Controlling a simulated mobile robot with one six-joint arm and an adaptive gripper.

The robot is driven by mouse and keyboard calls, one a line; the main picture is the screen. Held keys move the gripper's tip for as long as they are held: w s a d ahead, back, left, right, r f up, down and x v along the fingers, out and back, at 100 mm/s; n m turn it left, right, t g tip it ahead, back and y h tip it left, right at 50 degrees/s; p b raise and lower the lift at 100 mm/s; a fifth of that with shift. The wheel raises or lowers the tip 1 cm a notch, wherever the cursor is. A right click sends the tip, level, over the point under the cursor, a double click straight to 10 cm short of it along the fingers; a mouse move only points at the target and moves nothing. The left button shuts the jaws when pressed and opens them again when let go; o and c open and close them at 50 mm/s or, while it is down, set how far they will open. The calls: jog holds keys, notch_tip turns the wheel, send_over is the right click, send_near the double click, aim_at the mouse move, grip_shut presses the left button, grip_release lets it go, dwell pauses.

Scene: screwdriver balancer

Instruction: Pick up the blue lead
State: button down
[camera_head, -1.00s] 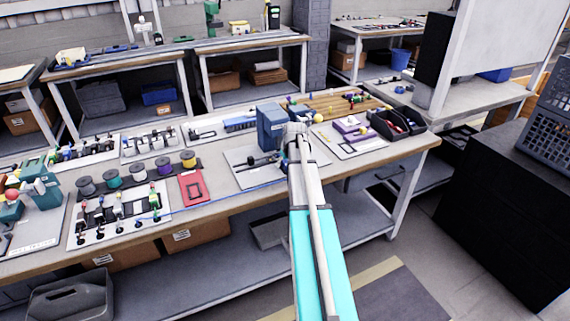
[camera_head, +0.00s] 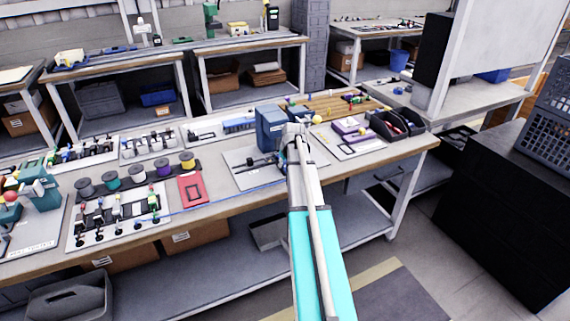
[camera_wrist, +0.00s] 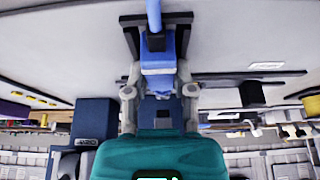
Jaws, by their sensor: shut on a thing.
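In the wrist view, my gripper (camera_wrist: 160,88) has its two grey fingers on either side of a blue block-like end of the blue lead (camera_wrist: 157,62). The fingers are shut on it. A blue cord runs from this end up to the top edge of that view. In the head view, a thin blue line, seemingly the lead, lies along the front of the bench (camera_head: 215,203). My gripper's fingers are hidden behind my arm there, beside a blue-grey box-shaped device (camera_head: 270,127).
A red card (camera_head: 193,189) and a row of spools (camera_head: 137,174) lie left of my arm. To the right are a white board with a purple part (camera_head: 348,128) and black bins (camera_head: 390,125). The floor in front is open.

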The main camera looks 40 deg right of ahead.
jog(key=shift+r+p, duration=1.3)
jog(key=s+a+r+p, duration=0.9)
jog(key=s+r+p, duration=0.1)
jog(key=shift+s+r, duration=0.15)
jog(key=shift+s, duration=0.15)
jog(key=shift+a, duration=0.15)
